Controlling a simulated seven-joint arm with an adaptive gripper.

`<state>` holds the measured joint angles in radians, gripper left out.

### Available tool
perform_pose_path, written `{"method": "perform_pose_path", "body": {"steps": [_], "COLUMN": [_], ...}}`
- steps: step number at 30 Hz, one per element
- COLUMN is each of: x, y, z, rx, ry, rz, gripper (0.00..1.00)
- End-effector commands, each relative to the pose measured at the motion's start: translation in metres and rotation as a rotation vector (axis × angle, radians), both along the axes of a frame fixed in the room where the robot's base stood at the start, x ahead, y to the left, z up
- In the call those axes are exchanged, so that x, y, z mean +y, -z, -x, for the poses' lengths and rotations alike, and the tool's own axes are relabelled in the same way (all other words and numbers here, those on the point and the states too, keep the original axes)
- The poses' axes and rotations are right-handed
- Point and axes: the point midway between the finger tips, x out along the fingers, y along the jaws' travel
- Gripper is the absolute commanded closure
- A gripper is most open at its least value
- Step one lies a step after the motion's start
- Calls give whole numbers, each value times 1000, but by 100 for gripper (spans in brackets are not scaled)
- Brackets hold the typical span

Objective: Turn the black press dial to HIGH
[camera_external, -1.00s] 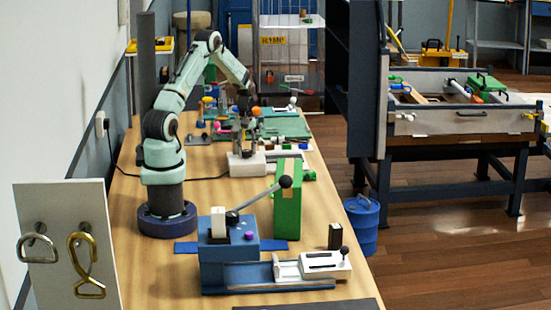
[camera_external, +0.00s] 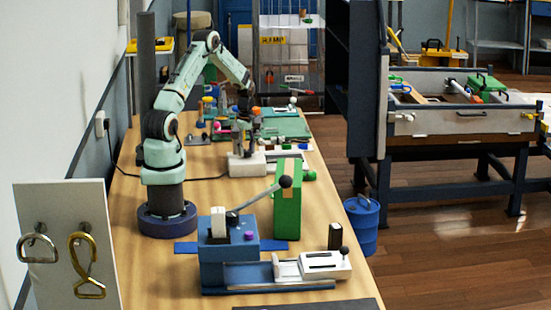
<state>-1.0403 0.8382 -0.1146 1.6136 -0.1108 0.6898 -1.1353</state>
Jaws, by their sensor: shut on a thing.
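My gripper (camera_external: 243,148) points down at the top of a white block (camera_external: 247,167) on the far part of the bench. Its fingers are shut on a small dark thing at the block's top, which fits the black press dial. The fingers and the small scale hide most of the dial, so its pointer and any HIGH mark cannot be read.
A green block (camera_external: 288,205) and a blue lever press (camera_external: 228,245) with a black ball-ended lever (camera_external: 285,182) stand nearer the camera. A green mat (camera_external: 285,126) with small parts lies behind my gripper.

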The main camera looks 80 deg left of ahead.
Motion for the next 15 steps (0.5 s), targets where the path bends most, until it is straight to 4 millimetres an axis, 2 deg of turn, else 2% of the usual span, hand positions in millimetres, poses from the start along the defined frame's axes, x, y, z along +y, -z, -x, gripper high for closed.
{"method": "perform_pose_path", "body": {"steps": [6, 7, 9, 15], "x": [-1, -1, -1, -1], "y": [1, 1, 1, 1], "z": [0, 0, 0, 0], "rx": [1, 1, 1, 0], "ry": [3, 3, 3, 3], "rz": [4, 4, 4, 1], "gripper": [100, 62, 40, 39]}}
